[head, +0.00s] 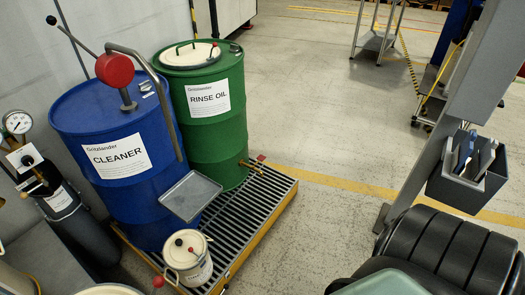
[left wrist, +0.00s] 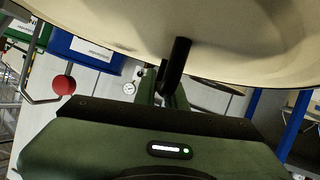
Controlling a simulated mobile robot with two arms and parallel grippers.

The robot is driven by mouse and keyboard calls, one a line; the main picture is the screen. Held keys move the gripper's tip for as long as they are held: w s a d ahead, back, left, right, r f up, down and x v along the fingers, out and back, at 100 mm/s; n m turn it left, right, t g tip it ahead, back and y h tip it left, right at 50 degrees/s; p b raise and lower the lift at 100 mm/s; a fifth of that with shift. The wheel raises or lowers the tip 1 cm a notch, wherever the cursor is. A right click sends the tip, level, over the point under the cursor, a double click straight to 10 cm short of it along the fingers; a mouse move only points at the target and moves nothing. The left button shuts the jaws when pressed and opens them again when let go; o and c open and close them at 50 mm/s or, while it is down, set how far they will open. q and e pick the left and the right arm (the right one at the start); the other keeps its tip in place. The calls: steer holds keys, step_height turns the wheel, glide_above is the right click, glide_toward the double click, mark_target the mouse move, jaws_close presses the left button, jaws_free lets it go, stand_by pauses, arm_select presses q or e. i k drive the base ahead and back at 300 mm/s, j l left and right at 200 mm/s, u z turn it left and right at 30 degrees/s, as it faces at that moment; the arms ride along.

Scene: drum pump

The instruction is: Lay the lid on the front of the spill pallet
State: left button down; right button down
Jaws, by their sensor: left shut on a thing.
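The lid is a large cream disc that fills the top of the left wrist view (left wrist: 120,22). My left gripper (left wrist: 172,75) is shut on the dark handle under it, with the disc close to the camera. A cream rim at the bottom edge of the head view (head: 108,290) looks like the same lid. The spill pallet (head: 258,208) has a dark slatted top and a yellow side. Blue and green drums stand on it, and a small cream can (head: 188,258) stands at its near end. My right gripper is not in view.
The blue cleaner drum (head: 95,190) carries a hand pump with a red part (head: 115,69). A grey drip tray (head: 190,196) juts out over the pallet. The green drum (head: 222,130) has a cream top. Bare slats show right of the can. Open floor lies right of the pallet.

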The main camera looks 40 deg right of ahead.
mark_target(235, 218)
steer(key=i+l, duration=0.1)
steer(key=l, duration=1.2)
steer(key=i+l, duration=0.15)
steer(key=l, duration=1.15)
steer(key=i+l, duration=0.2)
steer(key=l, duration=0.15)
steer(key=i+l, duration=0.35)
steer(key=l, duration=0.3)
steer(key=i+l, duration=0.2)
steer(key=l+u, duration=0.05)
steer(key=l, duration=0.05)
